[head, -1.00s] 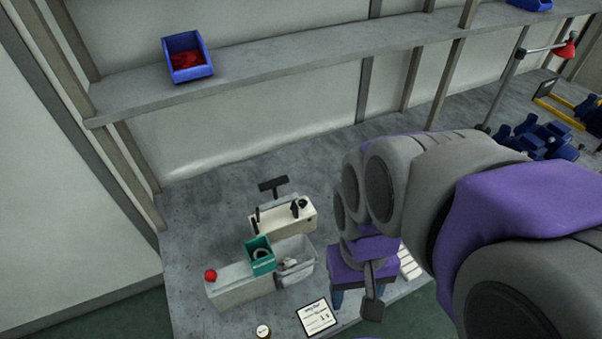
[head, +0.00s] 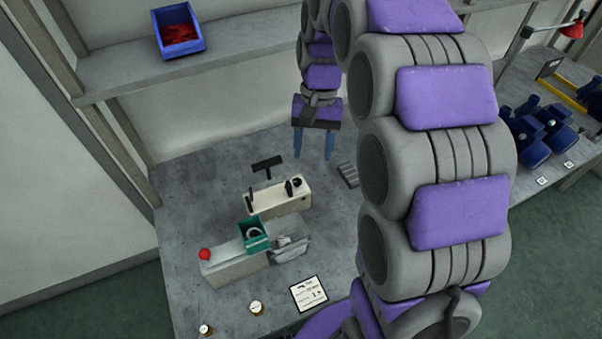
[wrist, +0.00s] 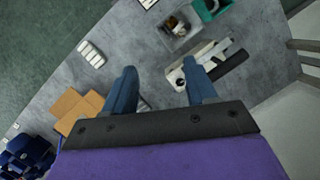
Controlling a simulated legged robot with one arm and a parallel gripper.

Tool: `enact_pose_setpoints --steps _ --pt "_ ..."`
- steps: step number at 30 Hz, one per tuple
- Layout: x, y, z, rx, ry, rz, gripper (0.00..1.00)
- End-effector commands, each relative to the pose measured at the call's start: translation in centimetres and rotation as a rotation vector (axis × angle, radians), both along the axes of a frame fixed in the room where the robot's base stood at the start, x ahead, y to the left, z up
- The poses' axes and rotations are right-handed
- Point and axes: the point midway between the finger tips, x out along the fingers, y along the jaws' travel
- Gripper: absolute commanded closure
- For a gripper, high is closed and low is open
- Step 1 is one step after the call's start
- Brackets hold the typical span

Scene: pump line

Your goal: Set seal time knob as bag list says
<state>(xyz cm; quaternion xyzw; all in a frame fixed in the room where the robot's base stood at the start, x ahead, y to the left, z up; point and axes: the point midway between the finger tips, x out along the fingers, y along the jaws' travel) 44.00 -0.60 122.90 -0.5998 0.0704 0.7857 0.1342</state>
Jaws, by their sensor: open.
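The bag sealer (head: 277,198), a cream box with dark parts on top, stands on the bench in the head view; it also shows in the wrist view (wrist: 208,62), close to the right finger. A small dark round knob (head: 297,182) sits at its right end; its marks and setting are too small to read. The bag list appears to be the white card (head: 309,293) at the bench's front; its text is not legible. My gripper (head: 314,157) is open and empty, fingers down, above the bench behind and right of the sealer, apart from it.
A teal bin (head: 253,234) and a grey bin (head: 290,249) stand in front of the sealer, beside a box with a red button (head: 204,254). A grey ridged item (head: 348,175) lies right of the gripper. A blue bin (head: 178,32) sits on the shelf. Blue pumps (head: 537,130) stand far right.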

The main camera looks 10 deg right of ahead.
Motion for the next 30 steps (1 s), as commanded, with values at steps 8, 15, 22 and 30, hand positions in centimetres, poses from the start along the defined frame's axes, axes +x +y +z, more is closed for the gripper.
enact_pose_setpoints --steps 8,15,22,30 --pt "6.0 -0.9 -1.4 0.011 0.030 -0.070 0.43" --pt "10.4 -2.1 -3.5 0.022 0.058 -0.129 0.43" --pt "14.1 -2.4 -6.0 0.020 0.084 -0.184 0.43" --pt "17.6 -3.3 -9.4 0.016 0.111 -0.244 0.43"
